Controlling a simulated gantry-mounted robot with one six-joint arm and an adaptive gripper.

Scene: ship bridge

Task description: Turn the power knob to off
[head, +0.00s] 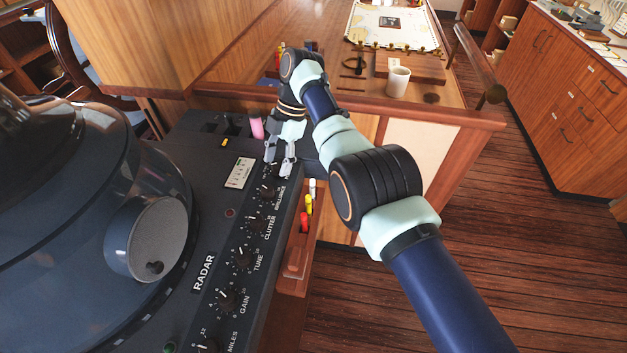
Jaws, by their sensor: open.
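My gripper (279,163) is open and points down over the far right part of the dark radar panel (205,237). Its fingertips are just beyond the brilliance knob (267,191); I cannot tell whether they touch anything. No knob labelled power can be read; it may be hidden behind my gripper. Nearer along the panel are the clutter knob (251,224), the tune knob (242,260) and the gain knob (226,299), black with white scales. The miles knob (205,346) is at the bottom edge.
A pink cylinder (257,127) stands by the gripper. Several pens (306,210) stand in a wooden holder on the panel's right side. A white mug (397,82) stands on the wooden desk beyond.

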